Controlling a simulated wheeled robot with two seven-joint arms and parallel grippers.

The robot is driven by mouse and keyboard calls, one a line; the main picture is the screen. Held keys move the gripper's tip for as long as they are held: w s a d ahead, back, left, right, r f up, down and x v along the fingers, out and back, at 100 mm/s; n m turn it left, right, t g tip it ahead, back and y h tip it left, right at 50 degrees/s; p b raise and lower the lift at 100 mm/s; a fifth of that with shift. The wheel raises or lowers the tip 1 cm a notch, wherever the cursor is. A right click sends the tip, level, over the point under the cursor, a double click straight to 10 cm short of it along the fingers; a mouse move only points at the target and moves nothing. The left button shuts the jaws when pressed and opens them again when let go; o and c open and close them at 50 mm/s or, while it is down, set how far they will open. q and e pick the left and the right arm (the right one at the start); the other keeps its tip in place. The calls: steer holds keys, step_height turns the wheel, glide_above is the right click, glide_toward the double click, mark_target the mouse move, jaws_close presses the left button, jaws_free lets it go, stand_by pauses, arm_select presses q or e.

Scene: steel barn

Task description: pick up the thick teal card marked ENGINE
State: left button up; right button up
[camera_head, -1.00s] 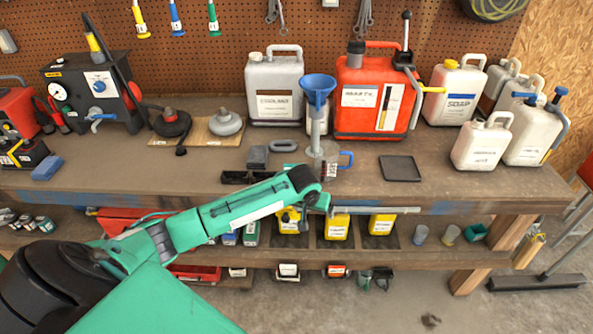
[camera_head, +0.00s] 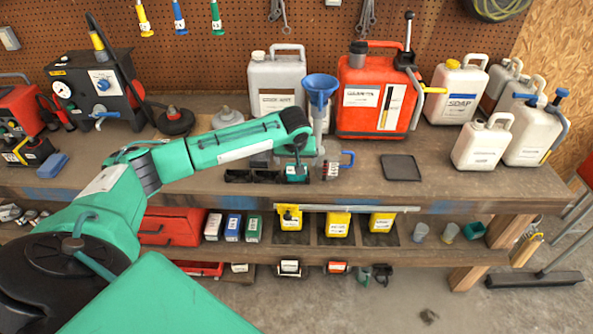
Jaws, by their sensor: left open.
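A small teal block (camera_head: 297,174), which looks like the card, sits at the right end of a low black holder (camera_head: 238,177) on the bench. Its marking is too small to read. My left arm reaches in from the left, and my left gripper (camera_head: 299,164) points down just above the teal block. The fingers are open, small and partly hidden by the wrist. I cannot tell whether they touch the block or stand around it. My right gripper is not in view.
A metal stand with a blue funnel (camera_head: 320,88) and a blue-handled cup (camera_head: 332,170) are close to the gripper's right. A red canister (camera_head: 372,97) and grey jug (camera_head: 277,83) stand behind. A flat dark tray (camera_head: 400,168) lies right, with clear bench around it.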

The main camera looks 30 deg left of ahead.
arm_select(q)
steer(key=p+x, duration=0.1)
steer(key=x, duration=0.1)
steer(key=w+p+x, duration=0.1)
steer(key=x, duration=0.2)
steer(key=shift+a+f, duration=0.1)
steer(key=shift+a, duration=0.1)
steer(key=shift+w+a+f, duration=0.1)
steer(key=shift+w+f, duration=0.15)
steer(key=shift+f, duration=0.4)
steer(key=shift+c, duration=0.4)
steer(key=c, duration=1)
